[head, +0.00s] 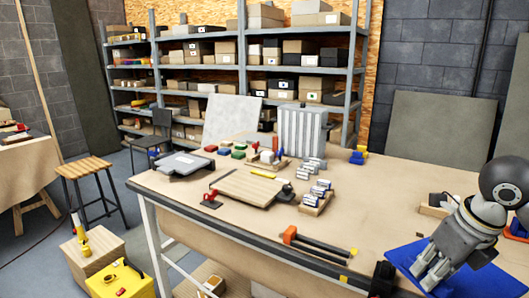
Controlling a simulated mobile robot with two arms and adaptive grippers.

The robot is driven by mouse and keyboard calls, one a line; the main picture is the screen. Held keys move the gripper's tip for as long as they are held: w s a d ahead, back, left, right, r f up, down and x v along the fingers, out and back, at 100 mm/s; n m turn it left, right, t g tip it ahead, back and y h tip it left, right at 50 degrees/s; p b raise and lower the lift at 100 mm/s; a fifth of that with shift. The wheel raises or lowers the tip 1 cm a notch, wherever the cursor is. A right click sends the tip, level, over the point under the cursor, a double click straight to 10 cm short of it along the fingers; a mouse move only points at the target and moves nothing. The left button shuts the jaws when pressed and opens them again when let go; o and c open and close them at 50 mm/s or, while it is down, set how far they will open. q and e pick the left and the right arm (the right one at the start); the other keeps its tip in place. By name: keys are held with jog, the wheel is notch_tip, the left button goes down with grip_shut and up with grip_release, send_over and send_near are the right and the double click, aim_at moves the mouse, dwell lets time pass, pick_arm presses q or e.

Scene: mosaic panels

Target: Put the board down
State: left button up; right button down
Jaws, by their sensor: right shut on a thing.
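A flat blue board (408,254) is at the right front, over the near right part of the table (360,215). It is partly hidden by my right arm and cut off by the bottom of the picture. I cannot tell whether it touches the tabletop. My right gripper (432,272), grey with dark joints, comes in from the right and is shut on the blue board. My left gripper does not show clearly. A dark shape at the board's left edge is cut off and I cannot tell what it is.
A hammer (312,243) with an orange end lies left of the blue board. A wooden cutting board (247,188), small blocks and a ribbed grey box (300,130) stand farther back. Bare tabletop lies in the middle. A stool (84,167) and yellow case (120,281) are at left.

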jog(key=s+a+n+g+y, duration=0.15)
jog(key=a+n, duration=0.45)
jog(key=a, duration=1.7)
jog(key=s+d+f+n+g+h, duration=0.1)
jog(key=s+f+n+g+h, duration=0.15)
jog(key=s+f+n, duration=0.8)
jog(key=s+d+f+n+g+h, duration=0.1)
jog(key=f+n+g, duration=0.2)
jog(key=n, duration=1.5)
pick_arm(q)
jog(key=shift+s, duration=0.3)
pick_arm(e)
jog(key=w+d+m, duration=0.2)
jog(key=d, duration=0.7)
jog(key=shift+w+y, duration=0.2)
jog(key=shift+y, duration=0.2)
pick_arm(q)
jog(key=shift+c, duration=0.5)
pick_arm(e)
jog(key=shift+s+d+f, duration=0.1)
jog(key=shift+d+f, duration=0.05)
jog(key=shift+d, duration=0.05)
